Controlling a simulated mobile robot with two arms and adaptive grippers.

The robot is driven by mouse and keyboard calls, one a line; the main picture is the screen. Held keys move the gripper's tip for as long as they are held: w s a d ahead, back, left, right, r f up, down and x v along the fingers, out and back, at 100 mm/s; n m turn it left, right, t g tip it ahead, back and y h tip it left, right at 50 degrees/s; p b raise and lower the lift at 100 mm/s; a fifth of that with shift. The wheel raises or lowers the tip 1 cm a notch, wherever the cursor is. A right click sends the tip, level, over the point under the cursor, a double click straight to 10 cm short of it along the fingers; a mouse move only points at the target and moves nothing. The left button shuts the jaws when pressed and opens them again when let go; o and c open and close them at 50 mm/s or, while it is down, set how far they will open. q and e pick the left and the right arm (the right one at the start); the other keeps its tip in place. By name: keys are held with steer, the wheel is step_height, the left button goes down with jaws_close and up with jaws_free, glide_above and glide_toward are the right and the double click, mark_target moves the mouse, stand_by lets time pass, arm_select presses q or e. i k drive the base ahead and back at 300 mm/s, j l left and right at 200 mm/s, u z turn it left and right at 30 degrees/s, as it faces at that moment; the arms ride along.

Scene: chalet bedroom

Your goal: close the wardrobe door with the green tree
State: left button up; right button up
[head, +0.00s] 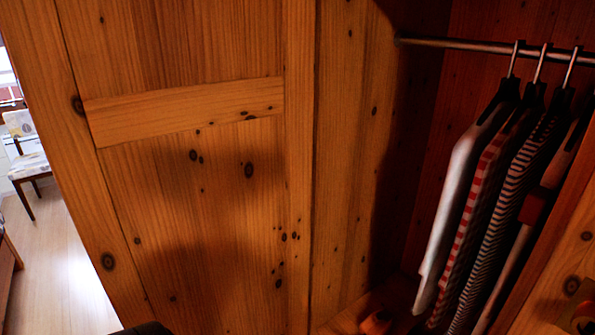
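An open pine wardrobe door (190,190) fills the left and middle of the head view, swung out from the wardrobe, with its framed panel face towards me. No green tree shows on this face. At the right edge is another pine surface (560,270) with a small dark green patch (583,308) at the bottom corner; too little shows to tell whether it is the tree. Between them the wardrobe interior (425,180) is open to view. Neither gripper can be made out. A dark rounded shape at the bottom edge, in front of the door, is cut off.
Several garments (490,190) hang from a metal rail (470,45) inside the wardrobe. A small orange object (376,323) lies on the wardrobe floor. Beyond the door at left are bare pale floor (65,270) and a chair (28,165).

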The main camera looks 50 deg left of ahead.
mark_target(176, 136)
steer(key=k+j+z, duration=0.1)
steer(key=j, duration=0.35)
steer(key=k+j, duration=0.3)
steer(key=k+j+z, duration=0.15)
steer(key=j, duration=0.4)
steer(key=k+j+z, duration=0.1)
steer(key=k+j, duration=0.15)
steer(key=j, duration=0.65)
steer(key=k+j+z, duration=0.15)
steer(key=j, duration=0.8)
steer(key=k+j+z, duration=0.15)
steer(key=j, duration=0.3)
steer(key=k, duration=0.35)
steer(key=j+z, duration=0.1)
